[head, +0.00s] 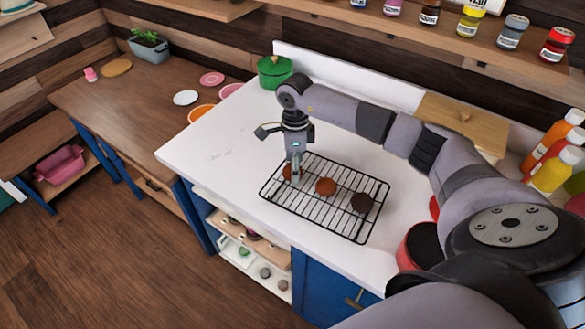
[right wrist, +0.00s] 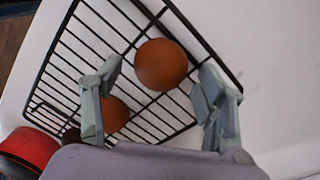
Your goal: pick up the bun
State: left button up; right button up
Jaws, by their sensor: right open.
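A black wire cooling rack (head: 344,234) lies on the white counter with three round buns in a row. The left orange-brown bun (head: 287,172) is partly hidden behind my right gripper (head: 296,175). A middle orange-brown bun (head: 325,187) and a dark brown bun (head: 362,203) lie to its right. In the right wrist view, the end bun (right wrist: 161,64) shows in the gap between the open fingers of my right gripper (right wrist: 158,80), and nothing is gripped. The middle bun (right wrist: 112,113) is partly behind the left finger. My left gripper is not in view.
A green lidded pot (head: 274,72) stands at the counter's back edge. A red pot (head: 416,248) stands right of the rack, under my arm. Bottles (head: 552,172) and a wooden board (head: 462,122) are at the right. The counter left of the rack is clear.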

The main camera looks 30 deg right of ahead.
jog(key=shift+c, duration=0.5)
jog(key=c, duration=1)
